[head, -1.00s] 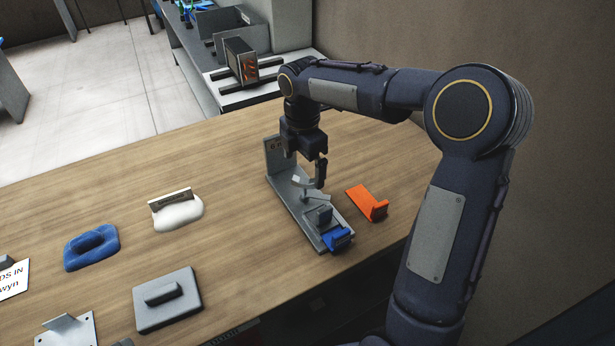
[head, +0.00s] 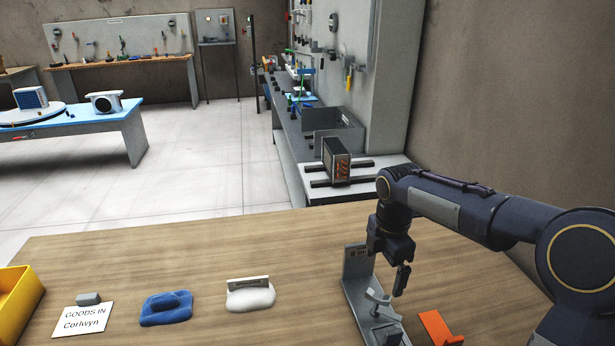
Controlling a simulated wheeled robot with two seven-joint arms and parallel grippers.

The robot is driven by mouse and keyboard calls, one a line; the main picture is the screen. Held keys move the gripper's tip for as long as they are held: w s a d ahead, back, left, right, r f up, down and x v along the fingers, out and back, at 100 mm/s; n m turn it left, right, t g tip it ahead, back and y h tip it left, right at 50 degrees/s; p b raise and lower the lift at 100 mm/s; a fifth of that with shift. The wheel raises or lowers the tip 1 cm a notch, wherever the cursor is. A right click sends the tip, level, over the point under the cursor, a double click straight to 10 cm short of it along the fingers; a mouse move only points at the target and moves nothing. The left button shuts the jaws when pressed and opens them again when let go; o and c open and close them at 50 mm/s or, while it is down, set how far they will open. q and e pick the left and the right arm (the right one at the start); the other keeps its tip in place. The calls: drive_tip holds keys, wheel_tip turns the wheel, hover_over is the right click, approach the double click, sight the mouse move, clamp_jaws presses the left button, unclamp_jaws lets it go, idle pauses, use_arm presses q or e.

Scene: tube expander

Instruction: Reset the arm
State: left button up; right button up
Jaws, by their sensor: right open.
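My right arm reaches in from the right edge. Its gripper (head: 398,281) points down over the grey tube expander fixture (head: 357,264), which stands on the wooden table. The right gripper is open, and I see nothing held in it. Its fingers are dark and overlap from this angle, close above or beside the fixture's light grey bracket (head: 376,303); I cannot tell if they touch. The fixture's near end is cut off by the bottom edge. My left arm and gripper are not in view.
An orange part (head: 437,328) lies right of the fixture. On the wooden table (head: 200,250) are a white pad (head: 250,298), a blue pad (head: 166,309), a "GOODS IN" card (head: 84,321) and a yellow bin (head: 14,305). Behind stands a bench with a heater-like box (head: 336,160).

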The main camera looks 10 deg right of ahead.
drive_tip(key=s+r+m+t+y, duration=0.1)
drive_tip(key=s+r+m, duration=0.1)
drive_tip(key=s+m, duration=0.45)
drive_tip(key=s+r+m+t+y, duration=0.1)
drive_tip(key=s+r+m+t, duration=0.15)
drive_tip(key=s+m, duration=0.4)
drive_tip(key=s+a+f+m+t+y, duration=0.1)
drive_tip(key=s+a+m, duration=0.1)
drive_tip(key=s+m, duration=0.2)
drive_tip(key=s+a+f+m+t, duration=0.1)
drive_tip(key=s+m, duration=0.3)
drive_tip(key=s, duration=0.4)
drive_tip(key=shift+a+f+y, duration=0.4)
drive_tip(key=shift+a+f, duration=0.35)
